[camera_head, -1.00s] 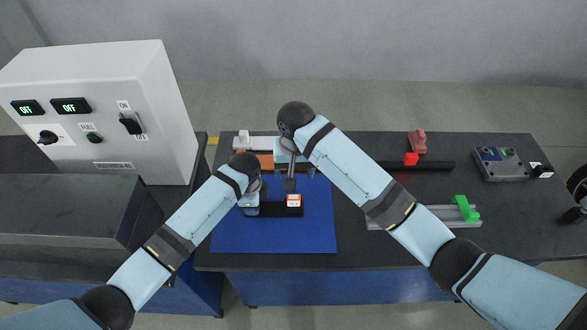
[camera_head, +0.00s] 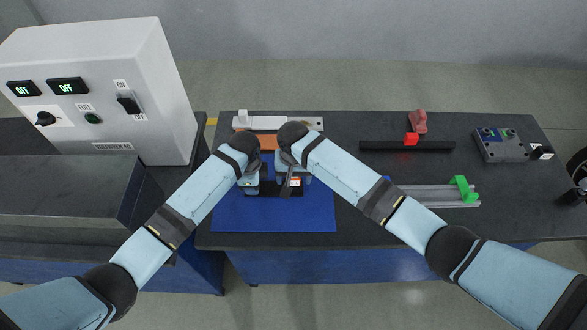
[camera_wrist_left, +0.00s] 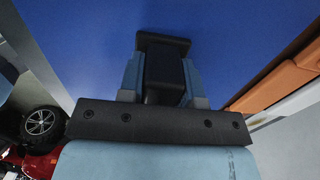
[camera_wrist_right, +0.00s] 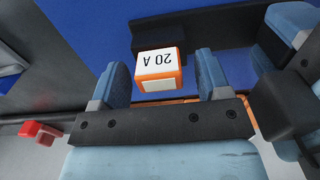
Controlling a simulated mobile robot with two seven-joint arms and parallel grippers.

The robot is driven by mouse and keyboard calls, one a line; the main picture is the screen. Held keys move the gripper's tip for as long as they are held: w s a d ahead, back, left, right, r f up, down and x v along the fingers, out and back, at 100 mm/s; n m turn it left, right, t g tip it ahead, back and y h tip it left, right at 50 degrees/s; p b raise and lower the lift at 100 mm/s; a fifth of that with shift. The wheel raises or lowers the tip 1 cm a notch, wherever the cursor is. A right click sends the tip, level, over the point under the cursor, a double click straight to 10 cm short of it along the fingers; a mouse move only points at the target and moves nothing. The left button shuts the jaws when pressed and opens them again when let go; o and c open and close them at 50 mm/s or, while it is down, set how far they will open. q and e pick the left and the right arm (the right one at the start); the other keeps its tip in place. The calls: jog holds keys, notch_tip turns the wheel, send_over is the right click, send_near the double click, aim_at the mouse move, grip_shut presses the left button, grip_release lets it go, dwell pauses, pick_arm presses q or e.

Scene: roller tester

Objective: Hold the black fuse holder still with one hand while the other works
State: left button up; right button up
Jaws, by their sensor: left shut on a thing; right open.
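The black fuse holder (camera_head: 268,189) lies on the blue mat (camera_head: 275,219). My left gripper (camera_head: 251,184) is shut on its left end; the left wrist view shows the black end (camera_wrist_left: 163,42) between the fingers. An orange and white fuse marked 20 A (camera_wrist_right: 158,66) sits at the holder's other end, partly hidden in the head view. My right gripper (camera_wrist_right: 160,80) is open above the fuse, with one finger on each side. Gaps show between the fingers and the fuse in the right wrist view.
An orange-brown tray (camera_head: 268,142) and a pale bar (camera_head: 262,123) lie behind the mat. To the right are a black bar with a red block (camera_head: 412,139), a grey rail with a green block (camera_head: 462,188) and a grey box (camera_head: 500,146). A white control cabinet (camera_head: 100,85) stands left.

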grip_shut()
dwell(0.5)
jog(key=shift+r, duration=0.55)
jog(key=c, duration=0.9)
grip_release()
grip_shut()
jog(key=shift+r, duration=0.1)
